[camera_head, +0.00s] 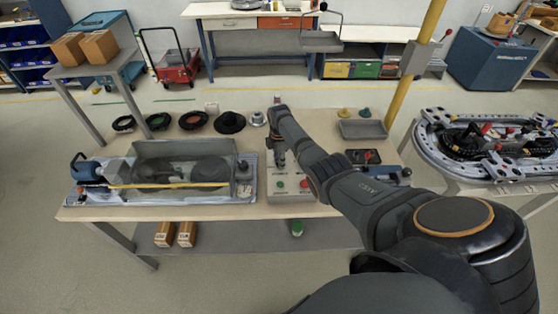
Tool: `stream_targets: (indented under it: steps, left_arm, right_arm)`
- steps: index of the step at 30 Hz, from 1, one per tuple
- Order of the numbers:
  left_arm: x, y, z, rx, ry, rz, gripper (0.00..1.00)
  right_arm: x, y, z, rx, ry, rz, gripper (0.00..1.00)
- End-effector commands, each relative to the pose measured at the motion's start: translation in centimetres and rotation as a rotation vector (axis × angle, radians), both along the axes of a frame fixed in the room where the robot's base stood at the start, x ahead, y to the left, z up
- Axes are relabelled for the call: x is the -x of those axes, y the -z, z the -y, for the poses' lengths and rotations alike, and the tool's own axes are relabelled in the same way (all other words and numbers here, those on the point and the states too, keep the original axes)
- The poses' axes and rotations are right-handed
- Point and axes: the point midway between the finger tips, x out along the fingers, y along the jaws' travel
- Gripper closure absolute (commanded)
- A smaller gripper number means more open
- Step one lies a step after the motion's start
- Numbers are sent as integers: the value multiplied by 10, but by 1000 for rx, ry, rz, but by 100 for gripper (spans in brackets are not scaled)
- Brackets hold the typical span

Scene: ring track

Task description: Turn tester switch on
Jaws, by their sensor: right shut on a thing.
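The tester (288,195) is a grey box with a sloped front at the middle of the wooden workbench. It has a green button (281,185) and a red button (304,183). My right arm reaches in from the lower right across the bench. My right gripper (279,160) points down over the upper part of the tester and is shut on the tester switch. The gripper hides the switch, so its position cannot be told. My left gripper is not in view.
A grey tray unit (170,208) with a clear cover stands left of the tester. Several dark rings (193,120) lie along the bench's back edge. A grey bin (362,130) sits at the back right. A ring fixture (455,165) stands on a table further right.

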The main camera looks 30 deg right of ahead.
Motion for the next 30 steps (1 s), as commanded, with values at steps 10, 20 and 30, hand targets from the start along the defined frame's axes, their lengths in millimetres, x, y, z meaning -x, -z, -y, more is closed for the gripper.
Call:
stream_targets:
  steps: [10,20,30]
  left_arm:
    - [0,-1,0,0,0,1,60]
    - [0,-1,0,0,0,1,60]
    - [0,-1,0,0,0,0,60]
  right_arm:
    - [-2,-2,1,2,-109,5,100]
    - [-2,-2,1,3,-123,6,100]
    - [-2,-2,1,2,-123,5,48]
